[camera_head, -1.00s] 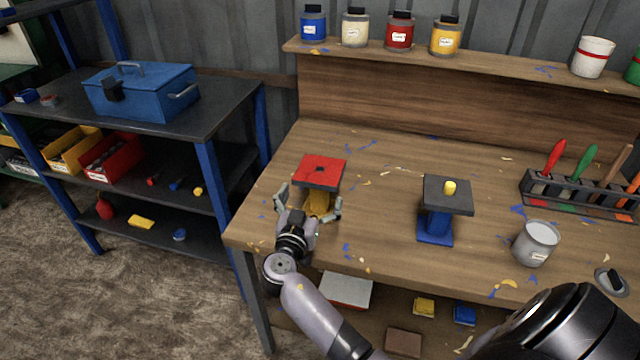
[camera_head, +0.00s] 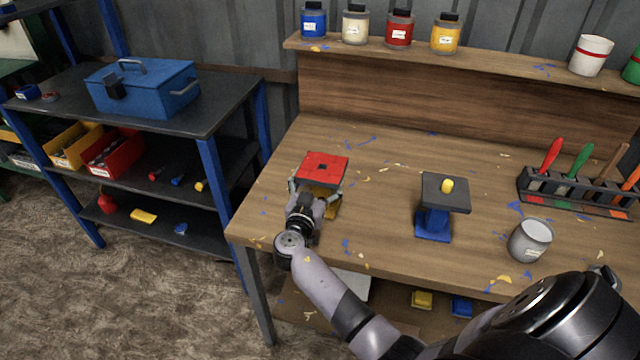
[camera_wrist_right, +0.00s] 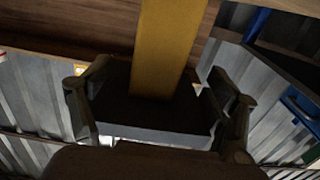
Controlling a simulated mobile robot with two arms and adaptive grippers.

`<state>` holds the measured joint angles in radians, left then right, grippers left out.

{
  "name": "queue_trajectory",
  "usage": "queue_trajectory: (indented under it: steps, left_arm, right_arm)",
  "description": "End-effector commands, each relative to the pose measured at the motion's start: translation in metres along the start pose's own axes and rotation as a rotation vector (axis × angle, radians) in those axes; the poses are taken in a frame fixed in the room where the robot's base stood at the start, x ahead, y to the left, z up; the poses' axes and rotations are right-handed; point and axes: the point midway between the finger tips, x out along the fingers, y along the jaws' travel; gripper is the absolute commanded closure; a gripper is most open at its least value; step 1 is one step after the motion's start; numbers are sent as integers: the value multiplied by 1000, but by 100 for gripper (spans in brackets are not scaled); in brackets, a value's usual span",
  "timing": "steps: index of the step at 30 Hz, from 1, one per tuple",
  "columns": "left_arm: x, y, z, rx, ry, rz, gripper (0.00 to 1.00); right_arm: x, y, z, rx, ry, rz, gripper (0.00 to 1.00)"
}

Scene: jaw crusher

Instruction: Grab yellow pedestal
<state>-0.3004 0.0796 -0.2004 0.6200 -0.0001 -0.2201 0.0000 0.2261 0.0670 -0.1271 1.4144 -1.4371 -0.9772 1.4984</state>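The yellow pedestal (camera_head: 325,194) stands on the workbench at the left, under a square red-topped plate (camera_head: 323,168). Much of it is hidden by the plate and my gripper. My right gripper (camera_head: 316,194) is at its front, low beside the post, with its fingers apart. In the right wrist view the yellow post (camera_wrist_right: 168,45) runs down from the top to a dark plate underside (camera_wrist_right: 150,110). The gripper's fingers (camera_wrist_right: 158,96) are spread to either side of it, with gaps showing. My left gripper is not in view.
A blue pedestal (camera_head: 433,223) with a dark plate and small yellow peg stands to the right on the workbench (camera_head: 385,200). A grey cup (camera_head: 530,240) and a tool rack (camera_head: 580,195) are farther right. The bench between the pedestals is clear.

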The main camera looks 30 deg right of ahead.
Motion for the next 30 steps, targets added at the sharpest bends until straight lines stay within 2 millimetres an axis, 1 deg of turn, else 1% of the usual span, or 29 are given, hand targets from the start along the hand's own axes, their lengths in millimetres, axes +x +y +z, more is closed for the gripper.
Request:
queue_trajectory:
  steps: [1,2,29,30]
  left_arm:
    - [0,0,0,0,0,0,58]
    - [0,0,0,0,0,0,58]
    - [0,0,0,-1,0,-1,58]
    - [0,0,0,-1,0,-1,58]
  right_arm:
    - [0,1,0,0,0,2,26]
    - [0,1,0,0,0,2,28]
    - [0,1,0,0,0,3,88]
    - [1,1,-2,1,5,3,90]
